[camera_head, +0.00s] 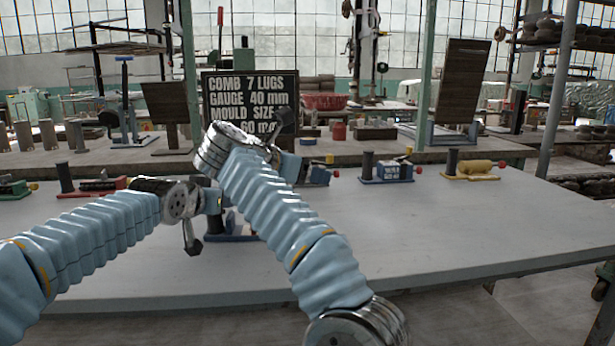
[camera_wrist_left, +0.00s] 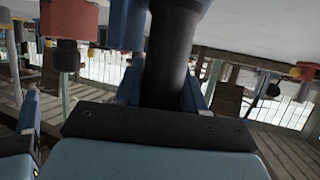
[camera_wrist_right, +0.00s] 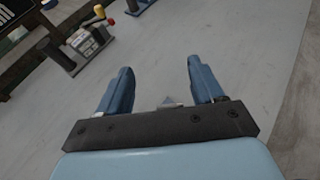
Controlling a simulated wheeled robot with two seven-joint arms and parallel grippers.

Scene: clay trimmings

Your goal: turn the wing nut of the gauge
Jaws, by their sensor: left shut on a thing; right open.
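A gauge with a blue base (camera_head: 240,238) stands near the front left of the grey table, partly hidden behind my arms. Its dark upright post (camera_head: 213,224) is at my left gripper (camera_head: 217,200). In the left wrist view, the dark round post (camera_wrist_left: 170,55) fills the space between the blue fingers (camera_wrist_left: 160,85), which are shut on it. My right gripper (camera_head: 293,167) is higher and to the right, its arm crossing in front. In the right wrist view, its fingers (camera_wrist_right: 160,78) are apart, with grey table between them. I cannot make out the wing nut.
Farther back stand a blue device (camera_head: 388,172), a yellow one (camera_head: 472,170) and a red one (camera_head: 97,186). A lettered black board (camera_head: 250,95) stands behind. The grey table (camera_head: 440,230) is clear at the right.

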